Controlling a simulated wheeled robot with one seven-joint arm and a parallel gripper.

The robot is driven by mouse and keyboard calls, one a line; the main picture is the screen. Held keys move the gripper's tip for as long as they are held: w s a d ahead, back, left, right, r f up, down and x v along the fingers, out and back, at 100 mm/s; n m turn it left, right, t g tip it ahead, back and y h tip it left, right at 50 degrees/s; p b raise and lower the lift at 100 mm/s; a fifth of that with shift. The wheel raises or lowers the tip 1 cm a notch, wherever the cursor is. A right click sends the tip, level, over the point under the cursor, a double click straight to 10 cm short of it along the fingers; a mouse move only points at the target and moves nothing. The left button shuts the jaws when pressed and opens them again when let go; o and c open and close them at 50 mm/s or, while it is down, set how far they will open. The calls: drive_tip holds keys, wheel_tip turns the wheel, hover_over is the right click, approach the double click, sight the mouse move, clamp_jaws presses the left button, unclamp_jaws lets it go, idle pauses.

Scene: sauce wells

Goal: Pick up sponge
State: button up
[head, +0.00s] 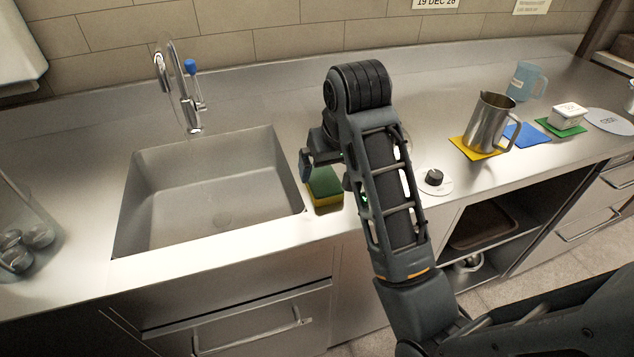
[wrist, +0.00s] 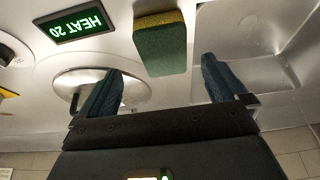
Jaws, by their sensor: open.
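The sponge (head: 324,187) has a green top and a yellow lower layer. It lies on the steel counter just right of the sink, near the front edge. In the wrist view the sponge (wrist: 162,46) shows its green face and a yellow edge, ahead of and between the two fingers. My gripper (wrist: 160,85) is open, with nothing between its fingertips. In the head view my gripper (head: 322,165) is beside and above the sponge, and my arm hides part of that area.
The sink (head: 215,190) with a tap (head: 180,90) is left of the sponge. A black knob (head: 434,177) and a round plate (wrist: 100,85) are near. A steel jug (head: 490,123) on a yellow mat (head: 462,146), a blue mug (head: 525,80) and a white tub (head: 568,114) stand right.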

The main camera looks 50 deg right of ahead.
sight(323, 180)
drive_tip(key=x, duration=0.5)
drive_tip(key=shift+w+a+p, duration=0.1)
drive_tip(key=shift+w+p, duration=0.2)
drive_tip(key=shift+w+f, duration=0.1)
drive_tip(key=shift+f, duration=0.25)
drive_tip(key=shift+f, duration=0.25)
drive_tip(key=shift+c, duration=0.3)
drive_tip(key=c, duration=1)
drive_tip(key=shift+r, duration=0.1)
